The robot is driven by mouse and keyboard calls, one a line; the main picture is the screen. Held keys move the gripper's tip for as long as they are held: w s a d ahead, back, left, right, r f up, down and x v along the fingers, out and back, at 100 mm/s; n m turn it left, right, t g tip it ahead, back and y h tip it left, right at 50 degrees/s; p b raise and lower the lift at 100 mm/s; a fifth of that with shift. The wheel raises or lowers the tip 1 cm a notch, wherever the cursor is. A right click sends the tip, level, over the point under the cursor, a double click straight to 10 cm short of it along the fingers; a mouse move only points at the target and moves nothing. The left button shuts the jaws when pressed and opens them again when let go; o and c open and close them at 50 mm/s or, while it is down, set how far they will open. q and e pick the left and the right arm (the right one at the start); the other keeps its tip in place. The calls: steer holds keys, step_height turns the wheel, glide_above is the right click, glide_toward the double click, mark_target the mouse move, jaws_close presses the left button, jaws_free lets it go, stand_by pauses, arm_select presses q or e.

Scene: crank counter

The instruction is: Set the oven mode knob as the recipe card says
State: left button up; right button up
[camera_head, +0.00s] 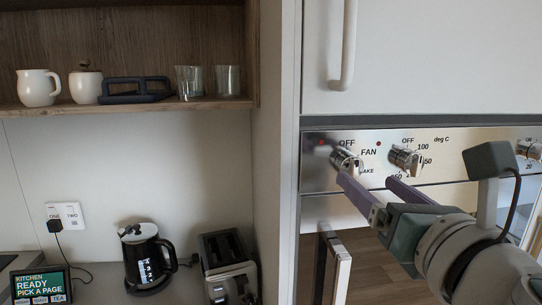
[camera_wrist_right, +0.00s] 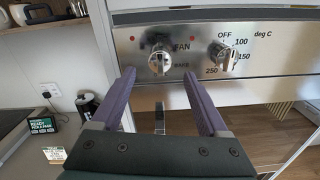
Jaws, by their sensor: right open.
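The oven mode knob (camera_head: 345,159) is a metal knob on the steel control panel, with OFF, FAN and BAKE printed around it. It also shows in the right wrist view (camera_wrist_right: 159,63), where FAN is to its right. I cannot tell surely which mark it points at. My right gripper (camera_head: 368,182) is open and empty. Its two purple fingers are just short of the knob, which appears between the fingertips in the right wrist view (camera_wrist_right: 158,77). A display (camera_head: 40,285) reads "KITCHEN READY PICK A PAGE"; I see no readable recipe card. My left gripper is out of view.
A temperature knob (camera_head: 405,159) sits right of the mode knob, with another knob (camera_head: 530,150) farther right. The oven door handle (camera_head: 340,268) is below the panel. A kettle (camera_head: 146,258) and toaster (camera_head: 228,265) stand on the counter; a shelf (camera_head: 130,107) holds cups and glasses.

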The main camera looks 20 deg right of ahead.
mark_target(356, 171)
steer(key=x, duration=0.5)
steer(key=shift+p, duration=0.35)
jaws_close()
